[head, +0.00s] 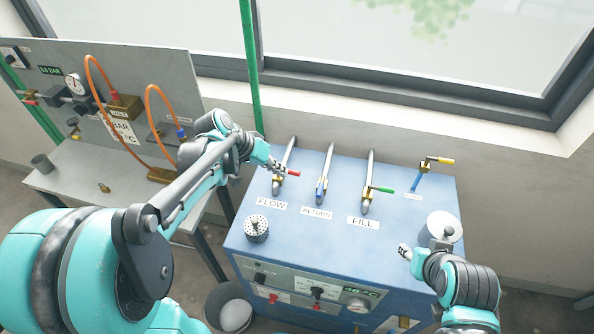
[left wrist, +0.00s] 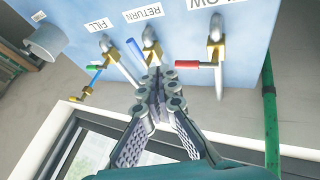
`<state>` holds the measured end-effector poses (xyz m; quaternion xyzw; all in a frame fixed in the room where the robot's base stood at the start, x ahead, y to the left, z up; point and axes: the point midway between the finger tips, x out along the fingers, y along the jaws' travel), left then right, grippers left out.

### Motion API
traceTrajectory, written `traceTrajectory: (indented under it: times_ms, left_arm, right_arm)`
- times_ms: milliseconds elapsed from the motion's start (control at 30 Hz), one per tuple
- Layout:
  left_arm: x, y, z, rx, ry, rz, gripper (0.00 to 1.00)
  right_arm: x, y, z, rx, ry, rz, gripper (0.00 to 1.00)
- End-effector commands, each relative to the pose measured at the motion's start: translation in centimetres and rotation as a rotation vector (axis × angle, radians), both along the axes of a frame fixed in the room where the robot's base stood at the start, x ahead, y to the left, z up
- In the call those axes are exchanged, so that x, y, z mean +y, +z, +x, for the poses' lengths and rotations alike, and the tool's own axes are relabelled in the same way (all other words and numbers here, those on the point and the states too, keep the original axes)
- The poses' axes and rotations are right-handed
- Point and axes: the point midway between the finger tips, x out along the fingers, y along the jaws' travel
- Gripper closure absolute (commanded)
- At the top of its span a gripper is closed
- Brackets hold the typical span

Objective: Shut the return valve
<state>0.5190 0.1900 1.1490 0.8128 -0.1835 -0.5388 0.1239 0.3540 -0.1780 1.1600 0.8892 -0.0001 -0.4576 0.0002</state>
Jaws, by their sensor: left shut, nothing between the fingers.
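The return valve (head: 321,192) sits on the blue cabinet's top behind the RETURN label (head: 317,213). Its blue handle lies roughly along its grey pipe. In the left wrist view the valve's brass body (left wrist: 152,52) and blue handle (left wrist: 135,50) show just beyond my fingertips. My left gripper (head: 277,164) is shut and empty, near the FLOW valve's pipe and left of the return valve. Its closed fingers (left wrist: 157,82) show in the wrist view, apparently not holding the handle. My right gripper (head: 404,251) is over the cabinet's right side; its fingers are too small to judge.
The FLOW valve's red handle (head: 292,173) and FILL valve's green handle (head: 383,189) lie crosswise on either side. A yellow-handled valve (head: 438,161) stands at the back right. A green pipe (head: 250,70) rises behind.

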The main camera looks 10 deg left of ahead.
Motion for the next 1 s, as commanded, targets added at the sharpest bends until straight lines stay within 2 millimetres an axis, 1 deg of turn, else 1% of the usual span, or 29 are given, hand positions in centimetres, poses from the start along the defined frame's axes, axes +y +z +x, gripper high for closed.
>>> traceTrajectory:
  times_ms: [33,167,300,467,600,700,833,1000]
  left_arm:
    - [-0.3,-0.7,0.2,0.0,-0.002,0.001,1.0]
    - [-1.3,-2.7,1.0,0.001,-0.003,0.001,1.0]
    - [-2.7,-5.3,2.1,0.0,-0.003,0.002,1.0]
    - [-4.1,-8.1,3.2,0.0,-0.002,0.002,1.0]
    - [-6.3,-8.4,3.2,0.001,-0.003,0.002,1.0]
    - [-7.2,-8.5,3.2,0.0,-0.001,0.003,1.0]
    - [-7.9,-8.6,3.2,-0.001,0.0,0.003,1.0]
    - [-8.0,-8.6,3.2,0.0,0.001,0.003,1.0]
  right_arm:
    - [0.0,-0.4,0.0,0.0,0.0,0.0,0.6]
    - [0.0,-1.0,0.0,0.0,0.0,0.0,0.6]
    - [0.0,-1.7,0.0,0.0,0.0,0.0,0.6]
    - [0.0,-2.3,0.0,0.0,0.0,0.0,0.6]
    - [0.0,-2.4,0.0,0.0,0.0,0.0,0.6]
    - [0.0,-2.5,0.0,0.0,0.0,0.0,0.6]
    - [0.0,-2.6,0.0,0.0,0.0,0.0,0.6]
    - [0.0,-2.6,0.0,0.0,0.0,0.0,0.6]
